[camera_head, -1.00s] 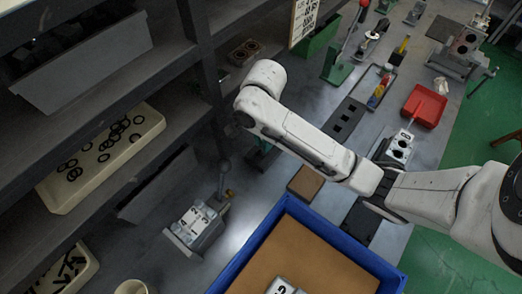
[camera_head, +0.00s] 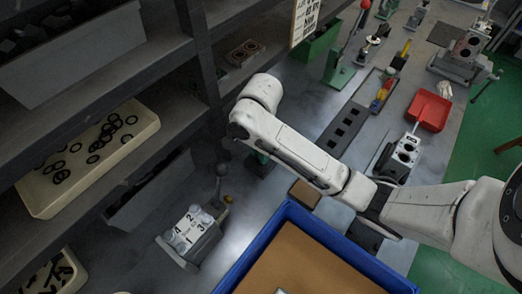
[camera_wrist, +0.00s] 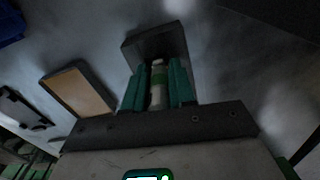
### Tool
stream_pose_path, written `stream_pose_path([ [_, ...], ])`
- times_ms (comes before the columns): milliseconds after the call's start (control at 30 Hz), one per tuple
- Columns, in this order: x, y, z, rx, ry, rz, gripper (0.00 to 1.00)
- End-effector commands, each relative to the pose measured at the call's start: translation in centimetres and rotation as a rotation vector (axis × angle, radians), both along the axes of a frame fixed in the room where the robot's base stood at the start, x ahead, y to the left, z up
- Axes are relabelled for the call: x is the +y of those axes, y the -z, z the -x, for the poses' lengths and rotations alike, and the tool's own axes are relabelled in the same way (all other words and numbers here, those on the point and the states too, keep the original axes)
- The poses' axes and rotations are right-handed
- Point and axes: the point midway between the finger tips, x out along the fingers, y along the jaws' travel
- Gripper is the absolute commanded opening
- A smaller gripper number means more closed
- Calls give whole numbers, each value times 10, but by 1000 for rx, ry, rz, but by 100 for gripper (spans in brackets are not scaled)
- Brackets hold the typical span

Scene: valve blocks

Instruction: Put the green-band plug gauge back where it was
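In the head view, my arm reaches left over the bench and hides most of my gripper and the gauge.
A blue-rimmed tray (camera_head: 327,234) stands at the front, with a brown pad (camera_head: 304,193) behind it. A numbered valve block (camera_head: 190,232) stands left of the tray. Dark shelves with a cream bin (camera_head: 45,202) line the left. A red bin (camera_head: 429,110) stands at the right.

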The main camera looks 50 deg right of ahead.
Motion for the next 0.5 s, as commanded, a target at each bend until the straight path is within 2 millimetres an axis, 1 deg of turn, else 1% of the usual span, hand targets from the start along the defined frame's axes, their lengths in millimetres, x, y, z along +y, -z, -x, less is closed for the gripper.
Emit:
stream_pose_path([
  [33,0,0,0,0,0,1,30],
  [200,0,0,0,-1,1,1,46],
  [500,-1,-4,0,-1,1,2,46],
])
